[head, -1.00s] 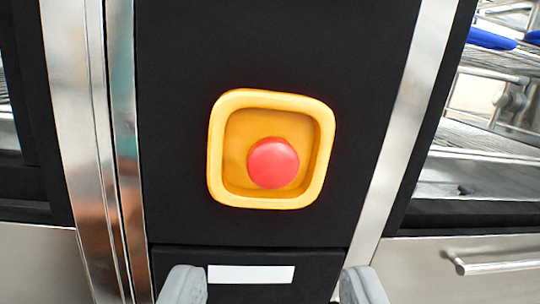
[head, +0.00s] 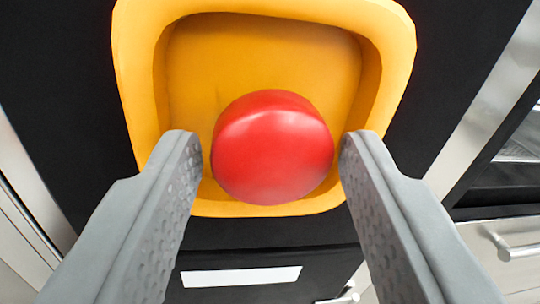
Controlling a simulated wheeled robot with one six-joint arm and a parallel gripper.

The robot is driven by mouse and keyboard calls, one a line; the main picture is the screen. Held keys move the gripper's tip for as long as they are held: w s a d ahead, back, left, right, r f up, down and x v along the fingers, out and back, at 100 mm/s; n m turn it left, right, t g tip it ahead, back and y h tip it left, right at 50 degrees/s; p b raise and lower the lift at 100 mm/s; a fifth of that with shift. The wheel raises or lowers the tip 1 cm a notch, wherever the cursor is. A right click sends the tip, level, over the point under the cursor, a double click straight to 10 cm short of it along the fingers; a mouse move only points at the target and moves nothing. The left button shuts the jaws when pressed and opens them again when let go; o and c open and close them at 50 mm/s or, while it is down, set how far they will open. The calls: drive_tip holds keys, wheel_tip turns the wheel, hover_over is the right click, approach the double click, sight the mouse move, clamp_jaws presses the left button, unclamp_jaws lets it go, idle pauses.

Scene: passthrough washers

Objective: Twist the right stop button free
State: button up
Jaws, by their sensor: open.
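The stop button (head: 272,147) is a round red knob near the middle of the head view. It sits inside a yellow square housing (head: 133,62) with a raised rim, fixed on a black panel. My gripper (head: 270,150) is open, with one grey finger on each side of the button. The fingertips overlap the lower part of the housing in the picture. A gap shows between each finger and the button, the left one narrow. How deep the tips reach cannot be told. No second stop button is in view.
A white label (head: 241,277) is on the black panel below the housing. A metal strip (head: 490,90) runs along the panel's right side. A drawer front with a bar handle (head: 512,247) is at the lower right. Metal edging shows at the left.

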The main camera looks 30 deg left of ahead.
drive_tip(key=c, duration=0.7)
drive_tip(key=shift+m, duration=0.3)
drive_tip(key=shift+r+m+g, duration=0.15)
drive_tip(key=shift+m+g, duration=0.25)
drive_tip(key=shift+m, duration=2.3)
